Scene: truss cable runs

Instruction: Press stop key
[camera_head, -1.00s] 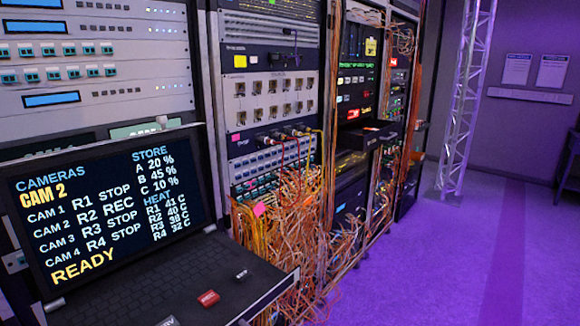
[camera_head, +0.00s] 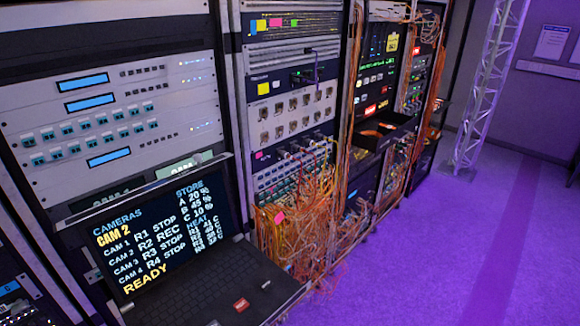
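A fold-out console has a tilted screen (camera_head: 165,225) and a dark keyboard deck (camera_head: 205,285) at the lower left. The screen reads CAMERAS, CAM 2, with CAM 1 stop, CAM 2 rec, CAM 3 stop, CAM 4 stop, and READY. A red key (camera_head: 241,304) with a pale label too small to read sits on the deck near its front edge. A small light-marked key (camera_head: 265,284) lies to its upper right. Another pale key is cut by the bottom edge. Neither of my grippers is in view.
Equipment racks (camera_head: 115,120) stand in a row behind and beside the console. A tangle of orange cables (camera_head: 300,225) spills out right of the deck. A dark open drawer (camera_head: 380,133) juts from a farther rack. A truss tower (camera_head: 488,90) stands at the back. The purple floor (camera_head: 430,260) at right is clear.

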